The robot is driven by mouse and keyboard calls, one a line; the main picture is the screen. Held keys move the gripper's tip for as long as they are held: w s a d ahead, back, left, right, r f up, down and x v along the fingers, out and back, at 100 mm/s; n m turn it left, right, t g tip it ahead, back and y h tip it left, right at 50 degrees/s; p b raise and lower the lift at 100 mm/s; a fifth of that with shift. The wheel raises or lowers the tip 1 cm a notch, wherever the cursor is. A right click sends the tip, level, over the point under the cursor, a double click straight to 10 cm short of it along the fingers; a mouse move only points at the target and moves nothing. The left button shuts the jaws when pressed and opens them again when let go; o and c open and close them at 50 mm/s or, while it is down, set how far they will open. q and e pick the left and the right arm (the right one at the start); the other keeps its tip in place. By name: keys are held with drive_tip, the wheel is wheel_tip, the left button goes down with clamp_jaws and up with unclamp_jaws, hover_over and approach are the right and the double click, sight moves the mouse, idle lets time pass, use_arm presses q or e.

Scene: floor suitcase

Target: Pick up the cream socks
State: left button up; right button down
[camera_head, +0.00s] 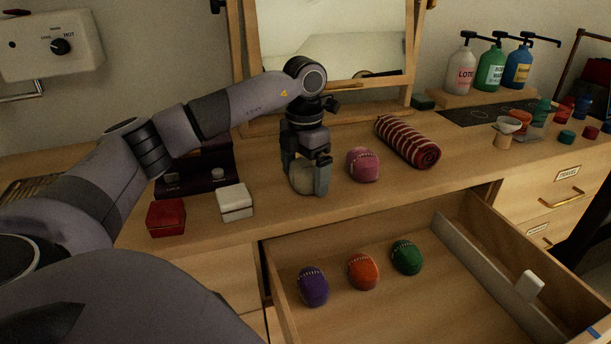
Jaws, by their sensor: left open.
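The cream socks (302,179) are a rolled, pale bundle on the wooden counter, partly hidden by my left gripper. My left gripper (307,183) points down over them, with its fingers around the bundle near counter height. Its fingers are open; I cannot tell whether they touch the socks. My right gripper is not in view.
Pink socks (363,164) sit just right of the gripper, beside a striped rolled towel (407,142). A red box (166,218) and a white box (235,203) stand left. The open drawer (455,240) in front holds purple (313,286), orange (362,271) and green (406,257) socks.

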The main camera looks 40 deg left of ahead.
use_arm(q)
drive_tip(key=c, duration=0.7)
drive_tip(key=shift+c, duration=0.2)
